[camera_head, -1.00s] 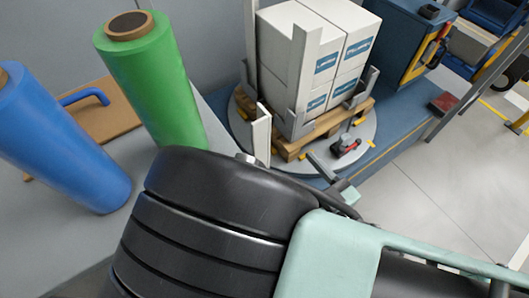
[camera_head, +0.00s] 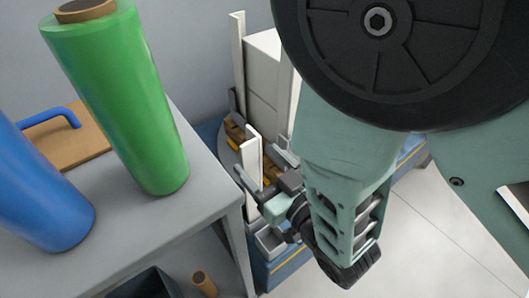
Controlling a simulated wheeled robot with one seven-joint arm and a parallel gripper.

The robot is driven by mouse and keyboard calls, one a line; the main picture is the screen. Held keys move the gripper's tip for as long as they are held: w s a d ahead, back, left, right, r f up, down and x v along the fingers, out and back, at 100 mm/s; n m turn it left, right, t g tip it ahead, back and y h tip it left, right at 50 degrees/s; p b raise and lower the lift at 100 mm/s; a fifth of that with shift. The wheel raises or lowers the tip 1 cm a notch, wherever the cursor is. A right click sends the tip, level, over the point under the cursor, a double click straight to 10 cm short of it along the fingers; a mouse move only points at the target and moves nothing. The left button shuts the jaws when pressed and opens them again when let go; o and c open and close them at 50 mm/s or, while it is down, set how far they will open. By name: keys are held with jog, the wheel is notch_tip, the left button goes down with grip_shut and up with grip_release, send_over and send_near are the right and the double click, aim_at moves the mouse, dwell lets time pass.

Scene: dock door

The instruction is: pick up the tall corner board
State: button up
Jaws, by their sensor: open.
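An upright white L-shaped corner board (camera_head: 251,150) stands just beyond the grey table's right edge, apart from the load. Another long white corner board (camera_head: 238,55) stands at the back left corner of the stacked white boxes (camera_head: 262,75). A third board (camera_head: 287,95) beside the boxes is mostly hidden by my arm.
A grey table (camera_head: 205,215) at left holds a green film roll (camera_head: 125,100), a blue roll (camera_head: 40,195) and a brown board with a blue handle (camera_head: 70,140). A grey bin (camera_head: 270,243) sits below my gripper. Clear floor lies at lower right.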

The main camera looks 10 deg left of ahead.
jog(key=shift+s+f+b+x, duration=0.1)
jog(key=shift+b+x, duration=0.05)
jog(key=shift+x, duration=1.35)
jog(key=shift+s+f+b+x, duration=0.1)
jog(key=shift+b+x, duration=0.05)
jog(key=shift+x, duration=1.3)
jog(key=shift+a, duration=0.15)
jog(key=c, duration=1.3)
